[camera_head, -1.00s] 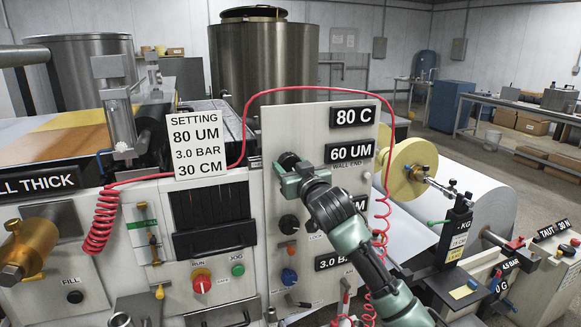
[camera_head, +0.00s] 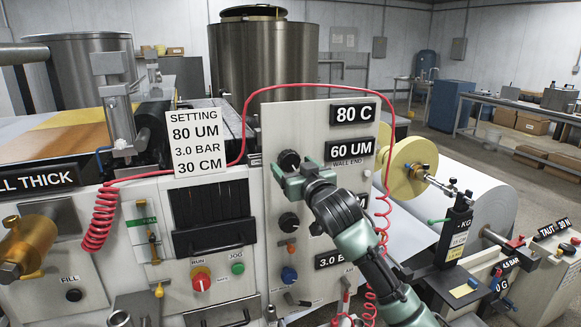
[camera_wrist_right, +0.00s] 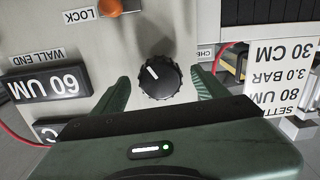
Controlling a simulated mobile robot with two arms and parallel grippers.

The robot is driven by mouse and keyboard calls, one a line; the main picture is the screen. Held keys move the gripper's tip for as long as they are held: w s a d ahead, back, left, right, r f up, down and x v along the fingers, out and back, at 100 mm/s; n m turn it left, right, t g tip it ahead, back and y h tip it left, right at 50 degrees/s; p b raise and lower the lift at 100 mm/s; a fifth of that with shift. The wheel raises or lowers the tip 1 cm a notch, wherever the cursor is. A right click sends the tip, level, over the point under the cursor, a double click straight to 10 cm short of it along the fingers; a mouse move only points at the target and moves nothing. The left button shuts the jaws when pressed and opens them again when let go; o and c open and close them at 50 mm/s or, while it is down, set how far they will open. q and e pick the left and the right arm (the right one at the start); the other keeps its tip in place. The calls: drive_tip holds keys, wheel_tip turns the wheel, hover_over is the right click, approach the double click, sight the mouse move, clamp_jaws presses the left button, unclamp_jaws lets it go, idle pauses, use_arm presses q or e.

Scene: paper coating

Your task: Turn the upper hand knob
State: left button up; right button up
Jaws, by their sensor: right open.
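The upper hand knob (camera_head: 289,160) is a round black knob on the grey control panel (camera_head: 310,115), left of the 60 UM display. In the right wrist view the knob (camera_wrist_right: 158,80) has a white mark pointing up and left. My right gripper (camera_head: 292,172) is green and open at this knob. In the wrist view its two fingers (camera_wrist_right: 162,95) stand on either side of the knob, with a visible gap to each. A second black knob (camera_head: 289,222) sits lower on the panel. My left gripper is not in view.
A red coiled hose (camera_head: 101,215) arches over the panel. A setting sign (camera_head: 197,141) reads 80 UM, 3.0 BAR, 30 CM. The 60 UM display (camera_head: 349,151) is right of the knob. An orange button (camera_wrist_right: 110,5) marked LOCK shows in the wrist view. A yellow roll (camera_head: 400,165) stands at right.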

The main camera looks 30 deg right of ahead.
drive_tip(key=b+v, duration=0.1)
drive_tip(key=v, duration=0.4)
drive_tip(key=shift+s, duration=0.35)
